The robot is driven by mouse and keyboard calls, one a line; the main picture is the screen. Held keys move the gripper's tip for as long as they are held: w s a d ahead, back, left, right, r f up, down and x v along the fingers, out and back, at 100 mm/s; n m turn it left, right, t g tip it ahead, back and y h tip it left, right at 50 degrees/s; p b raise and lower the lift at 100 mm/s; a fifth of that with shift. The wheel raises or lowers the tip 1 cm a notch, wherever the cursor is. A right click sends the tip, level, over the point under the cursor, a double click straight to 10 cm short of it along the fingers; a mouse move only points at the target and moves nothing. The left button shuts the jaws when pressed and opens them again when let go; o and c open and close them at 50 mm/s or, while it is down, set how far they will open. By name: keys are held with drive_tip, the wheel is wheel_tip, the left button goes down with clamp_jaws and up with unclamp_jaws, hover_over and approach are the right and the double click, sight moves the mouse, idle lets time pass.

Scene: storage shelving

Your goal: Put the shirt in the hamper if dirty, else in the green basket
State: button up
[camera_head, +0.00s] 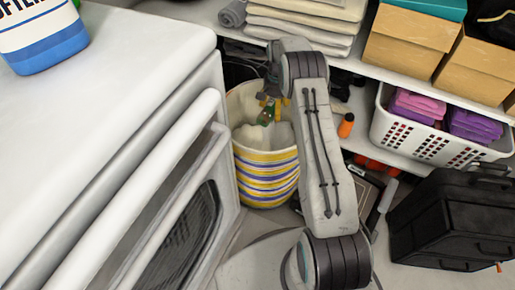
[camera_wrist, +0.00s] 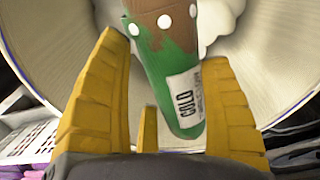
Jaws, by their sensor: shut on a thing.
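A green thing with a brown patch, white dots and a white tag reading "COLD" (camera_wrist: 158,62) lies between the yellow fingers of my gripper (camera_wrist: 166,45), which is shut on it. It looks like a rolled or bunched shirt, but its full shape is hidden. In the head view, my gripper (camera_head: 271,104) points down into the mouth of a round hamper with yellow, white and blue stripes (camera_head: 265,178). The green thing (camera_head: 266,117) shows small there, inside the rim. White, cloth-like lumps (camera_wrist: 222,18) are in the hamper below. No green basket is in view.
A white front-loading machine (camera_head: 95,110) stands close on the left, with a blue-and-white bottle (camera_head: 42,38) on top. A white basket with pink and purple cloths (camera_head: 430,145) sits on the shelf. A black case (camera_head: 450,220) stands on the floor at right.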

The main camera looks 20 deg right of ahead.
drive_tip(key=o, duration=1.3)
drive_tip(key=shift+c, duration=0.2)
wheel_tip(320, 180, up, 12)
drive_tip(key=shift+r, duration=0.1)
